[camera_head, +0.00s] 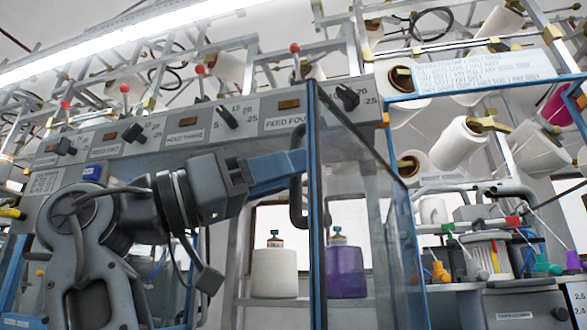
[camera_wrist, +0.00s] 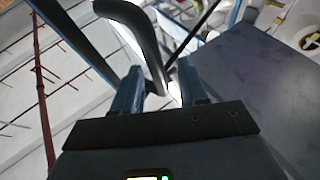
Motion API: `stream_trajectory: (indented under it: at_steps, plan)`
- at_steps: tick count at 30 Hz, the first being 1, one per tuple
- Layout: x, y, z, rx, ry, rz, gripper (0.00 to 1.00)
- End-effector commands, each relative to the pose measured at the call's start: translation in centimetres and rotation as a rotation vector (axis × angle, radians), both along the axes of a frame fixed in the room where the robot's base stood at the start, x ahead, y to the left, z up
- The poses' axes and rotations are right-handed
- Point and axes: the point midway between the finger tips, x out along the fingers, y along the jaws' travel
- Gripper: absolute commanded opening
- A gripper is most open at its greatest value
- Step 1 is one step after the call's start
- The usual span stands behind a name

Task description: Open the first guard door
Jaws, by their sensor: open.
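The guard door (camera_head: 362,170) is a clear panel with a dark and blue frame, standing at an angle out from the machine in the head view. Its grey bar handle (camera_head: 297,190) is on the left side of the near edge. My gripper (camera_head: 292,163), with blue fingers, reaches the handle from the left. In the wrist view the curved grey handle (camera_wrist: 145,40) runs down to between the open fingertips of my gripper (camera_wrist: 158,80). I cannot tell whether either finger touches it.
A panel of labelled knobs (camera_head: 185,125) runs above the arm. Another machine with yarn cones (camera_head: 490,245) stands at the right.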

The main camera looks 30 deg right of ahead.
Motion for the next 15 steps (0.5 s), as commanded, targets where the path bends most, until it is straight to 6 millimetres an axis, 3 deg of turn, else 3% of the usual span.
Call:
stream_trajectory:
  at_steps: [9,15]
  plan:
    - [1.3,4.5,-1.9,-0.001,0.002,0.001,0.42]
    - [1.5,5.4,-2.4,0.000,0.000,0.001,0.42]
